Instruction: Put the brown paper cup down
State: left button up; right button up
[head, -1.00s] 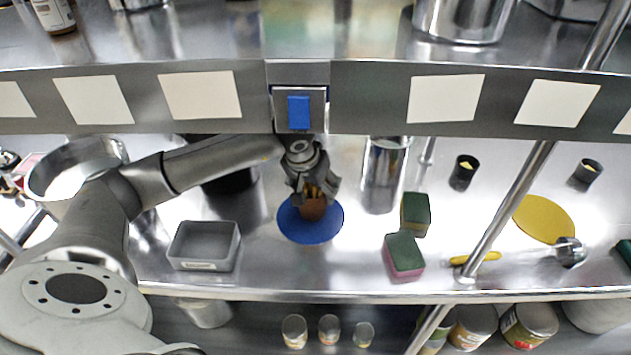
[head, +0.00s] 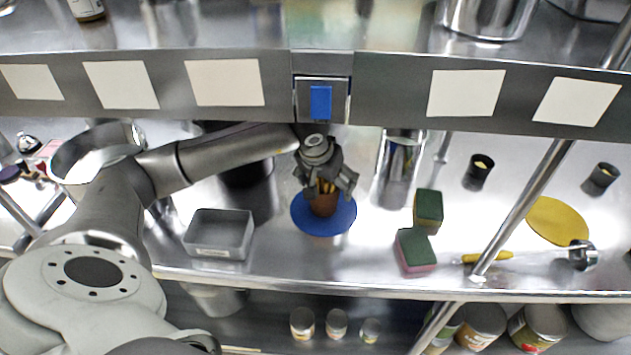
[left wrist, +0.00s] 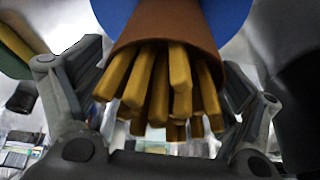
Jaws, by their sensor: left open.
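The brown paper cup (head: 323,206) holds several yellow fries and stands on the round blue mat (head: 338,226) on the steel shelf. In the left wrist view the cup (left wrist: 174,22) shows from its open end, with the fries pointing toward the camera and the blue mat (left wrist: 232,14) behind it. My left gripper (head: 329,200) is open, with its fingers on either side of the cup's upper part. In the left wrist view gaps show between the fingers and the cup. My right gripper is not in view.
A grey bin (head: 219,234) stands left of the mat. Two sponges (head: 428,208) (head: 416,251) and a steel canister (head: 398,165) are to the right. A yellow mat (head: 557,220) and a yellow-handled tool (head: 490,256) lie farther right. An upper shelf edge (head: 390,90) crosses behind.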

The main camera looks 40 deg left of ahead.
pick_arm(q)
jog(key=shift+s+r+b, duration=0.15)
jog(key=shift+r+b, duration=0.3)
jog(key=shift+b, duration=0.2)
jog(key=s+b, duration=0.1)
jog(key=s, duration=0.2)
jog(key=s+d+b, duration=0.1)
jog(key=s, duration=0.3)
jog(key=s+b, duration=0.1)
jog(key=s, duration=0.3)
jog(key=shift+d+r, duration=0.15)
jog(key=shift+d, duration=0.25)
jog(key=shift+s, duration=0.5)
jog(key=shift+d, duration=0.1)
jog(key=shift+c, duration=0.3)
